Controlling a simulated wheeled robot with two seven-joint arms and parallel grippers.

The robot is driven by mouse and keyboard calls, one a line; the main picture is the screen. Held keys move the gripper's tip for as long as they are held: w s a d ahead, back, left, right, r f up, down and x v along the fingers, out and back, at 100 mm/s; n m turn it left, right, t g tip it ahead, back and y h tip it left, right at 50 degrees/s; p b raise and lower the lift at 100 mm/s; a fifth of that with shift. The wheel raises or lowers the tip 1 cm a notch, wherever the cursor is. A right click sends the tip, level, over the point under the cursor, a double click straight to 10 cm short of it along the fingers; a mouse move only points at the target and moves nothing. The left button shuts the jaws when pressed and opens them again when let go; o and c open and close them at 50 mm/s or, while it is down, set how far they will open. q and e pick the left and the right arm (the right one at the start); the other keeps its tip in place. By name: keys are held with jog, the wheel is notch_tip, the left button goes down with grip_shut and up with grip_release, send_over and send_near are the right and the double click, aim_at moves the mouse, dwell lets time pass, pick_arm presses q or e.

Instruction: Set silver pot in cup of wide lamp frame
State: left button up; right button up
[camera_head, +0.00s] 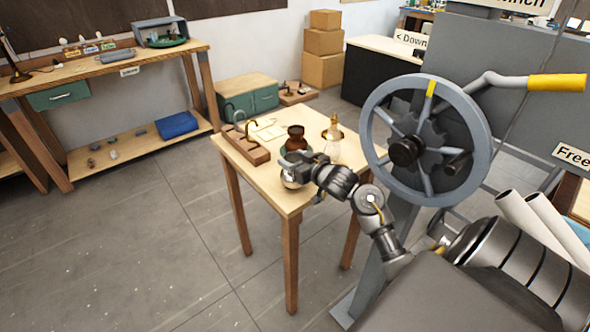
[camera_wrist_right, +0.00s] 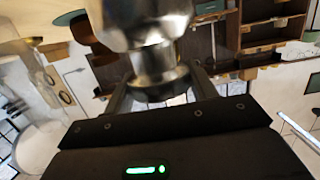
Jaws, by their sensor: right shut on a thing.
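My right gripper (camera_head: 294,173) is over the front part of the small wooden table. It is shut on the silver pot (camera_head: 289,183), which is partly hidden by the gripper. In the right wrist view the shiny silver pot (camera_wrist_right: 158,68) sits between the two fingers (camera_wrist_right: 160,92). A wooden base with thin curved brass arms (camera_head: 250,153) stands at the table's left side, left of and behind the gripper. It looks like a lamp frame; its cup is too small to make out. My left gripper is not in view.
On the small table (camera_head: 270,191), a dark brown pot (camera_head: 296,137) stands behind my gripper, and a glass lamp with brass parts (camera_head: 333,148) stands to its right. A large grey handwheel (camera_head: 474,108) rises right of the table. The floor to the left is clear.

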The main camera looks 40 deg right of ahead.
jog(key=shift+f, duration=0.85)
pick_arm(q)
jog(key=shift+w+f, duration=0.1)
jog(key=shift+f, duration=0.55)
pick_arm(e)
jog(key=shift+r, duration=0.15)
jog(key=shift+f, duration=0.2)
jog(key=o, duration=1.5)
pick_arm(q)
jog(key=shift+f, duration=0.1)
pick_arm(e)
jog(key=shift+o, duration=0.2)
